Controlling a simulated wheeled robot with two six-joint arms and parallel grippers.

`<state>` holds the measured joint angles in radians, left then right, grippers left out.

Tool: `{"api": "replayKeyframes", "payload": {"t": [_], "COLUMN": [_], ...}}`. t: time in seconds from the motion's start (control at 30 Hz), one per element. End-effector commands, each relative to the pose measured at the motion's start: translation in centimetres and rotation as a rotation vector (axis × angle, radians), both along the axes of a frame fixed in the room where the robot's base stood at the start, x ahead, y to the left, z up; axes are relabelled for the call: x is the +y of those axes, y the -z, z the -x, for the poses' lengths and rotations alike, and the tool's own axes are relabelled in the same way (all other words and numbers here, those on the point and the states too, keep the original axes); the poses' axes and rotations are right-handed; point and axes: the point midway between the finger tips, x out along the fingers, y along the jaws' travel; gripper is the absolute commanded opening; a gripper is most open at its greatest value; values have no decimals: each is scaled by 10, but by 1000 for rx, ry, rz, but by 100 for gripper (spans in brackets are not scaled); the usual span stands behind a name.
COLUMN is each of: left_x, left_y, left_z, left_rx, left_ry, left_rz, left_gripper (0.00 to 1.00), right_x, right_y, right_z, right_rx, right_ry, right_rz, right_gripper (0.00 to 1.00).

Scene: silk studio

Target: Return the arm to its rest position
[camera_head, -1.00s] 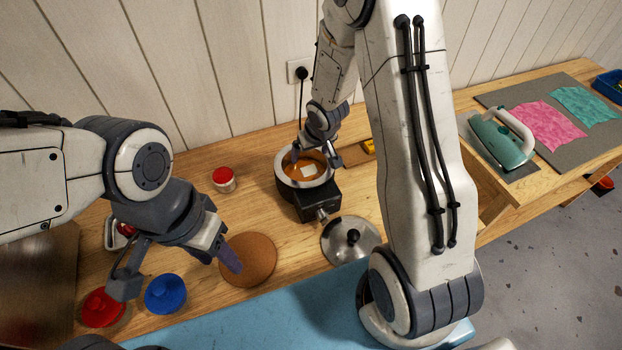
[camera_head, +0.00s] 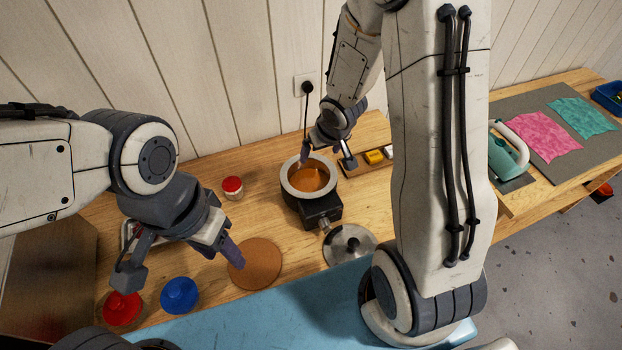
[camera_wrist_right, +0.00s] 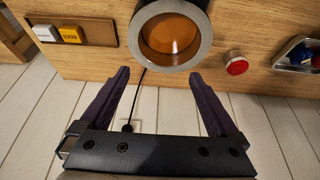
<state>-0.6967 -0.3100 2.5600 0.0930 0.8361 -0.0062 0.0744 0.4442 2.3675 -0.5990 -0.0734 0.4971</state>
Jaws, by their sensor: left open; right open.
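My right gripper (camera_head: 325,158) is open and empty, just behind and to the right of the pot's rim in the head view. In the right wrist view its two purple fingers (camera_wrist_right: 160,76) stand wide apart with nothing between them. The round pot (camera_head: 309,178) holds orange-brown liquid and sits on a dark base; it also shows in the right wrist view (camera_wrist_right: 172,35). My left gripper (camera_head: 185,268) is open over the front left of the table, one finger above the edge of a round cork mat (camera_head: 255,268). I cannot see anything held by it.
A small tray with yellow and white blocks (camera_head: 374,157) lies right of the pot. A teal iron (camera_head: 507,160) stands further right.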

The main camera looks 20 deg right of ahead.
Motion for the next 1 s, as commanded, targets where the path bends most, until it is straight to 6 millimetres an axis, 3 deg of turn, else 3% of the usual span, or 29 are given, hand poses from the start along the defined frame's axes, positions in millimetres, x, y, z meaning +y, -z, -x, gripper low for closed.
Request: {"api": "replayKeyframes", "payload": {"t": [0.27,0.43,0.57,0.7,0.83,0.9,1.0], "left_x": [0,0,0,0,0,0,0], "left_y": [4,38,78,113,133,138,140], "left_z": [0,0,0,0,0,0,0], "left_rx": [0,0,0,1,1,1,1], "left_ry": [0,-1,-3,-5,-7,-7,-7], "left_rz": [0,0,0,-1,0,0,0], "left_gripper": [50,50,50,50,50,50,50], "right_x": [3,40,88,129,149,154,157], "right_y": [1,1,2,5,7,7,6], "right_z": [1,22,72,145,205,227,244], "right_rx": [1,30,97,197,282,315,343], "right_ry": [-7,-89,-214,-374,-512,-565,-604], "right_rz": [5,64,104,97,69,56,45], "right_gripper": [96,96,96,96,96,96,96]}}
